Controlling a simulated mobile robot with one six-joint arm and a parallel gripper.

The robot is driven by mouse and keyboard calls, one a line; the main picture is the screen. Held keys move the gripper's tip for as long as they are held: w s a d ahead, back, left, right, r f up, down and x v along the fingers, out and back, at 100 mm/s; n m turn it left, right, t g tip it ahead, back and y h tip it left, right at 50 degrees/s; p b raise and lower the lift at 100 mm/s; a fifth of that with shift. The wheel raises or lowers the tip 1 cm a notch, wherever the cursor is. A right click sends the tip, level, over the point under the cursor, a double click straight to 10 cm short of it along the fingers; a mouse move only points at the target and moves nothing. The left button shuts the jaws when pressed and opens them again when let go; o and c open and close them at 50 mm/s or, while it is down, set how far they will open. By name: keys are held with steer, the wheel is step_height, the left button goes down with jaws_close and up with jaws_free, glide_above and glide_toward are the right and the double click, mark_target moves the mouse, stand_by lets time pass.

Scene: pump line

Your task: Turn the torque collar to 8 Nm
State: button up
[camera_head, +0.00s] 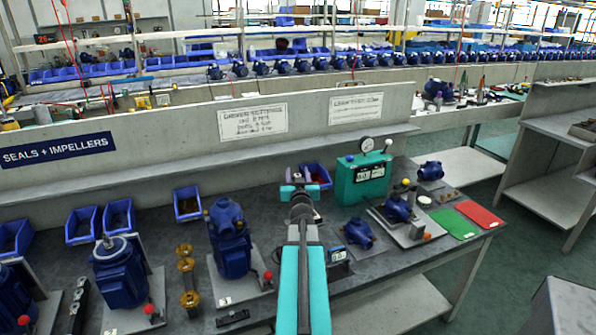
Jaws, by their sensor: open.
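My teal arm reaches forward over the grey workbench from the bottom middle. My gripper (299,181) is at its far end, seen from behind, open, with no object visible in it. It is above the bench, left of a teal box with a round gauge (362,178). The torque collar cannot be made out for sure. A small dark device with a pale display (338,254) lies right of my arm, apart from the gripper. No scale or 8 Nm mark is readable. My arm hides part of the bench.
A blue pump (229,240) stands upright left of my arm, near brass parts (187,277). A small blue pump (359,233) lies to the right. A green mat (453,223) and red mat (479,217) lie at the right end. Blue bins line the back wall.

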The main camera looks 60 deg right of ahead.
steer(key=shift+x, duration=1.25)
jaws_close()
